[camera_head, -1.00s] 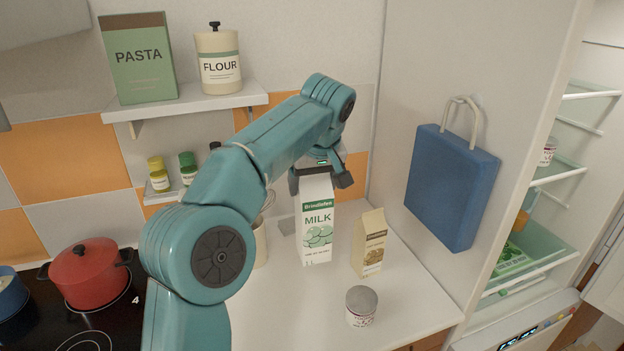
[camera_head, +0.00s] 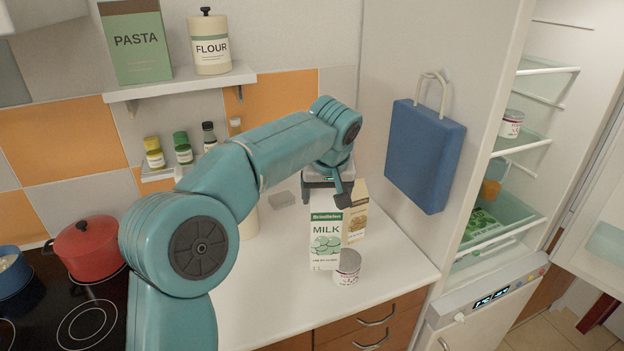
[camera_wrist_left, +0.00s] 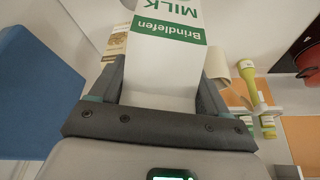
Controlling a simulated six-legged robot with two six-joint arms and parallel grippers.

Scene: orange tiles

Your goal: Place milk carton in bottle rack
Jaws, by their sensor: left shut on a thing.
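The milk carton (camera_head: 326,236) is white with a green band and "MILK" lettering. My left gripper (camera_head: 327,188) is shut on its top, and the carton hangs upright above the counter or close to it; I cannot tell if it touches. In the left wrist view the carton (camera_wrist_left: 165,60) sits between the two dark fingers (camera_wrist_left: 160,90). I cannot make out a bottle rack for certain; the open fridge (camera_head: 500,190) at the right has several shelves. My right gripper is not in view.
A beige carton (camera_head: 355,212) stands just behind the milk carton, and a small tin (camera_head: 347,267) stands in front. A blue bag (camera_head: 424,155) hangs on the fridge's side wall. Red pot (camera_head: 88,248) is on the hob at left. The counter's front middle is clear.

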